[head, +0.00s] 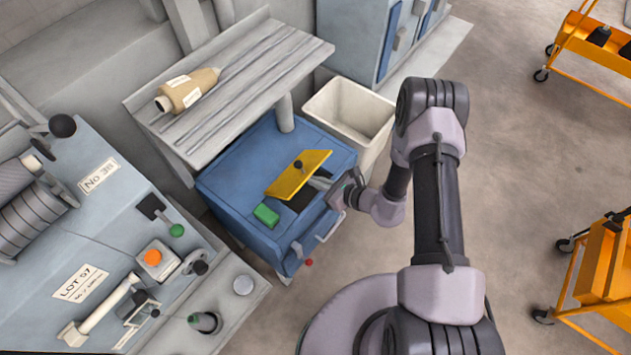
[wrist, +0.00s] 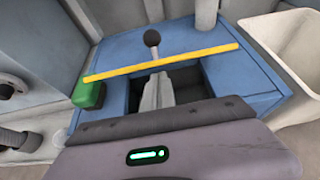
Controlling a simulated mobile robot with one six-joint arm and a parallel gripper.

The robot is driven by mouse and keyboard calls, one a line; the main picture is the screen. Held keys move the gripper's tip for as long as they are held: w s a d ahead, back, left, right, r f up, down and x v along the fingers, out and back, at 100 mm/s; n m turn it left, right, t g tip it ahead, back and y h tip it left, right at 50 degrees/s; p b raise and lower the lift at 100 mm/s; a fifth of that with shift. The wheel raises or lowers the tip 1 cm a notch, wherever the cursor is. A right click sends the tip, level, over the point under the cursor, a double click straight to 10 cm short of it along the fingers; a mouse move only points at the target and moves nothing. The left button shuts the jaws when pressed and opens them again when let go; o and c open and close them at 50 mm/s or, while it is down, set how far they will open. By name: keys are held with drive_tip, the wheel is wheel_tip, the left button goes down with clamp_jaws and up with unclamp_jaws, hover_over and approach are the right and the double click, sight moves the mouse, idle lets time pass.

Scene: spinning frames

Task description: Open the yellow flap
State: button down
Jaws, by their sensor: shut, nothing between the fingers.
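The yellow flap (head: 289,182) is on top of the blue cabinet and stands tilted up, with a dark opening (head: 302,198) in front of it. In the wrist view the flap (wrist: 200,54) shows nearly edge-on as a thin yellow bar. Its black knob (head: 298,164) is on the far side, and also shows above the bar in the wrist view (wrist: 152,38). My gripper (head: 317,183) is shut and empty, at the flap's near side by the opening. Its fingers (wrist: 158,82) show over the opening in the wrist view. I cannot tell whether they touch the flap.
A green block (head: 266,215) sits on the blue cabinet (head: 235,185) beside the flap. A grey slatted shelf (head: 235,85) with a tan bobbin (head: 188,91) overhangs behind. A cream bin (head: 345,108) stands at the back right. A handle (head: 331,228) juts from the cabinet's front.

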sight(298, 163)
drive_tip(key=shift+w+a+r, duration=0.15)
drive_tip(key=shift+r, duration=0.1)
drive_tip(key=shift+r, duration=0.1)
drive_tip(key=w+a+r+g+h+p, duration=0.1)
drive_tip(key=r+p, duration=0.1)
drive_tip(key=p, duration=0.1)
drive_tip(key=w+a+r+g+h+p, duration=0.1)
drive_tip(key=a+r+h+p, duration=0.1)
drive_tip(key=p, duration=0.1)
drive_tip(key=w+a+r+g+h+p, duration=0.1)
drive_tip(key=p, duration=0.2)
drive_tip(key=shift+w+a+r, duration=0.15)
drive_tip(key=shift+w+r, duration=0.05)
drive_tip(key=shift+r, duration=0.2)
drive_tip(key=shift+w+a+g+h, duration=0.15)
drive_tip(key=shift+a+g+h, duration=0.1)
drive_tip(key=shift+g+h, duration=0.2)
drive_tip(key=shift+w+a+r, duration=0.25)
drive_tip(key=shift+w+a, duration=0.3)
drive_tip(key=shift+a, duration=0.15)
drive_tip(key=shift+w+a+r, duration=0.25)
drive_tip(key=shift+w+a, duration=0.3)
drive_tip(key=shift+a, duration=0.1)
